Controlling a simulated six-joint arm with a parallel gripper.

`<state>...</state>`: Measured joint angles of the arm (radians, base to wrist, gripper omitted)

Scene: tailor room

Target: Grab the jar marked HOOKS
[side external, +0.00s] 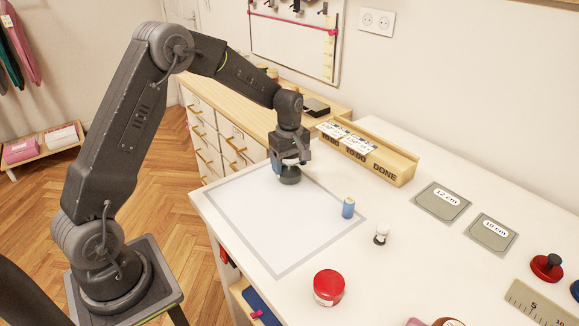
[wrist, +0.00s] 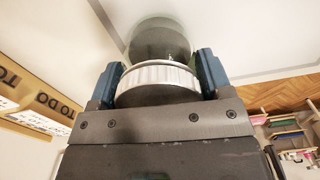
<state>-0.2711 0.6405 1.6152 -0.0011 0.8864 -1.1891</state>
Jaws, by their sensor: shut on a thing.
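My gripper (side external: 290,163) points down at the back of the white work table. It is shut on a dark grey-green round jar (side external: 289,176) with a pale ribbed lid. In the wrist view the jar (wrist: 160,45) sits between the two blue fingers, which grip it at the lid. No label shows on this jar, so I cannot read whether it says HOOKS. Its base is at or close above the grey-bordered mat (side external: 226,193); I cannot tell if it touches. A red jar (side external: 328,288) stands near the table's front, its marking unreadable.
A wooden box marked TO DO and DONE (side external: 388,171) lies right of my gripper. Grey templates (side external: 441,201) lie farther right. The mat's middle is clear.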

